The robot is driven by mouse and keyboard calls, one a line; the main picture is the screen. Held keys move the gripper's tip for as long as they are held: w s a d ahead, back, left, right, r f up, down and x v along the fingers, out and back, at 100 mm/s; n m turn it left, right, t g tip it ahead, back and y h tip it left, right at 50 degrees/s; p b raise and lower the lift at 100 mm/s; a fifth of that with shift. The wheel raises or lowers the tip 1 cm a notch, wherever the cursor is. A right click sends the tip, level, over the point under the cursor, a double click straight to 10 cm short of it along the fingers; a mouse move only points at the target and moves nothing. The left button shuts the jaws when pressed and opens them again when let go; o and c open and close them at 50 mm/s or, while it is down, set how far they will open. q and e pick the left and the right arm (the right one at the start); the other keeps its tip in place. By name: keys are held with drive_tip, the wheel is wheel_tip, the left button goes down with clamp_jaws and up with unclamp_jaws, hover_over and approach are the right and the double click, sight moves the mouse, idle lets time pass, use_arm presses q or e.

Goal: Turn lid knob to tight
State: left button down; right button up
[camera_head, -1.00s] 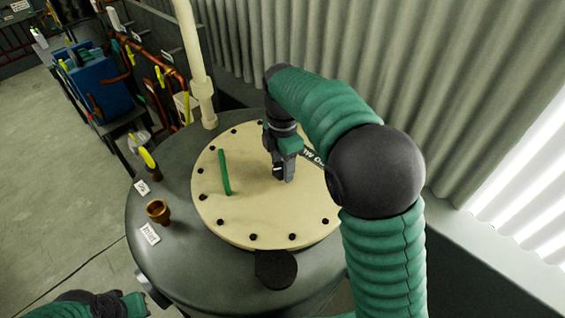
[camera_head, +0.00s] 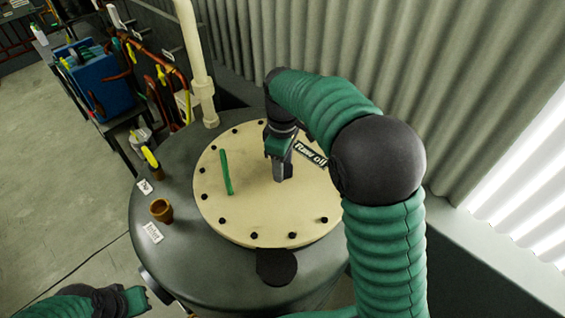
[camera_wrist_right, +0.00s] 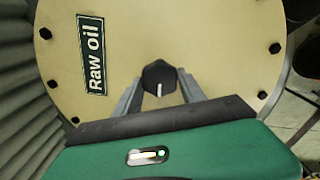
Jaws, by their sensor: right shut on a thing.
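The lid (camera_head: 240,205) is a round cream plate with black bolts around its rim, on top of a dark grey tank (camera_head: 175,245). The black lid knob (camera_wrist_right: 159,75) has a white pointer line that points down in the right wrist view. My right gripper (camera_wrist_right: 160,88) is over the lid with its two grey fingers shut on the knob, one on each side. In the head view the right gripper (camera_head: 281,170) hides the knob. My left gripper (camera_head: 140,298) is at the lower left, away from the lid; its jaws are not clear.
A green handle (camera_head: 226,172) stands on the lid left of my right gripper. A "Raw oil" label (camera_wrist_right: 92,53) lies beside the knob. A pale pipe (camera_head: 196,60) rises behind the tank. A copper fitting (camera_head: 161,210) and a yellow-handled valve (camera_head: 151,159) are at left.

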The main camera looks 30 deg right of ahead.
drive_tip(key=shift+f+m, duration=0.1)
drive_tip(key=shift+m, duration=0.6)
drive_tip(key=o, duration=1.1)
drive_tip(key=shift+o, duration=1.2)
drive_tip(key=shift+w, duration=0.15)
